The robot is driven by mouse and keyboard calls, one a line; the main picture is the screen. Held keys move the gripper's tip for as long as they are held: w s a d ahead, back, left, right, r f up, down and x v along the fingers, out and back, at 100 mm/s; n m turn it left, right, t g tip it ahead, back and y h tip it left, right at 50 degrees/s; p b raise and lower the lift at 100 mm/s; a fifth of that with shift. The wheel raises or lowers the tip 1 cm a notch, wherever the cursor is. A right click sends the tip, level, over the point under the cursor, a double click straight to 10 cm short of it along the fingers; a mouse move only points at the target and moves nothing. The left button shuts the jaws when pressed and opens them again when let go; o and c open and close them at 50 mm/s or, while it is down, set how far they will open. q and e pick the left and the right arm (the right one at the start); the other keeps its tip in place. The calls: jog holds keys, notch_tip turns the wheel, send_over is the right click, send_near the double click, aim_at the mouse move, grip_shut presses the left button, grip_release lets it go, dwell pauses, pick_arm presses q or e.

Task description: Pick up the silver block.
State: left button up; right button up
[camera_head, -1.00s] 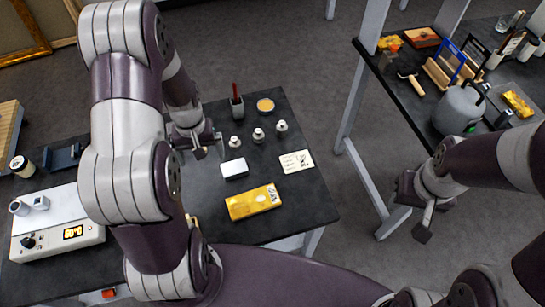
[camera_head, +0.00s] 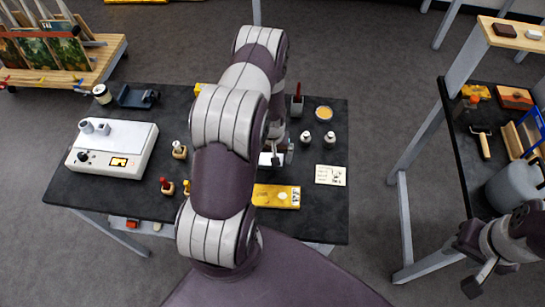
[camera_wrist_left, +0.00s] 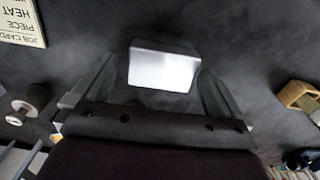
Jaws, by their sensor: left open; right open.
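The silver block (camera_head: 266,159) lies on the dark worktable, mostly hidden behind my left arm in the head view. In the left wrist view the block (camera_wrist_left: 163,68) shows whole, with a bright pale face. My left gripper (camera_wrist_left: 157,72) is open, with one finger on each side of the block in that view. Whether the fingers touch it or hover above it I cannot tell. In the head view my left gripper is largely hidden by its own arm. My right gripper (camera_head: 484,281) is open and empty, off the table at the lower right.
A yellow box (camera_head: 277,196) lies in front of the block and a card (camera_head: 330,175) to its right. A white heater unit (camera_head: 112,148) stands at left. A second table (camera_head: 458,150) is at right.

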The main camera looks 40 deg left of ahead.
pick_arm(q)
jog(key=shift+a+f, duration=0.3)
jog(key=shift+f, duration=0.45)
jog(key=shift+d+r, duration=0.1)
jog(key=shift+d, duration=0.1)
jog(key=c, duration=1.1)
jog(key=shift+a, duration=0.1)
